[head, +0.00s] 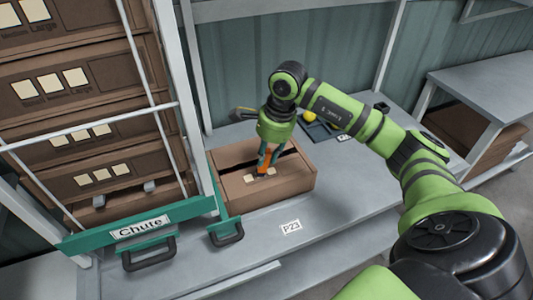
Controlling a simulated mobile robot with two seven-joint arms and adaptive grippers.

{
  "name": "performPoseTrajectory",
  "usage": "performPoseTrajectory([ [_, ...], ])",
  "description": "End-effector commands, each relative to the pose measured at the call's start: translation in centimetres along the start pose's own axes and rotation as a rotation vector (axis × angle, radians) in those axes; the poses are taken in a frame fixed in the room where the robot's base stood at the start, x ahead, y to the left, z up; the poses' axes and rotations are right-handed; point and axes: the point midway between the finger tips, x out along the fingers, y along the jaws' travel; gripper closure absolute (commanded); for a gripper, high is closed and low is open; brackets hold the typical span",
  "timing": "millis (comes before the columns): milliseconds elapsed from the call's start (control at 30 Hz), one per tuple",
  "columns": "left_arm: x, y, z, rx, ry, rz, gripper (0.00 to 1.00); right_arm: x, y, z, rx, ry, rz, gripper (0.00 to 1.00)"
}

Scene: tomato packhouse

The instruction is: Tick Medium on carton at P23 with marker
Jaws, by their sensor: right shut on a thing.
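The brown carton (292,187) sits on the grey bench behind the P23 label (290,227). A dark gap shows along its top. Small cream squares (249,178) show on it, partly hidden by the marker and gripper. My right gripper (266,160) points down over the carton and is shut on an orange marker (265,161). The dark lower end of the marker is at or just above the squares; I cannot tell whether it touches. No tick can be made out. My left gripper is not in view.
Stacked cartons (75,120) stand in a white-framed rack at left, above a green bar with a Chute sign (140,228). Behind the carton are a dark tray (318,131) and a yellow round thing (309,116). The bench (345,205) is clear right of the carton.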

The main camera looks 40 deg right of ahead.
Motion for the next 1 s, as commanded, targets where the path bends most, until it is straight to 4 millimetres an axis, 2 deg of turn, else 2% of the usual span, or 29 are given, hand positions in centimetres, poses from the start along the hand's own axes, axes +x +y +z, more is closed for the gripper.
performPoseTrajectory([
  [400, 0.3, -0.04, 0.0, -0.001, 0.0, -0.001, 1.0, -0.01, -0.63, -0.64, 0.0, 0.001, 0.0, 1.0],
  [1000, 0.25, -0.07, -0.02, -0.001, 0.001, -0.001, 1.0, 0.07, 0.01, 0.0, -0.001, 0.001, 0.001, 1.0],
])
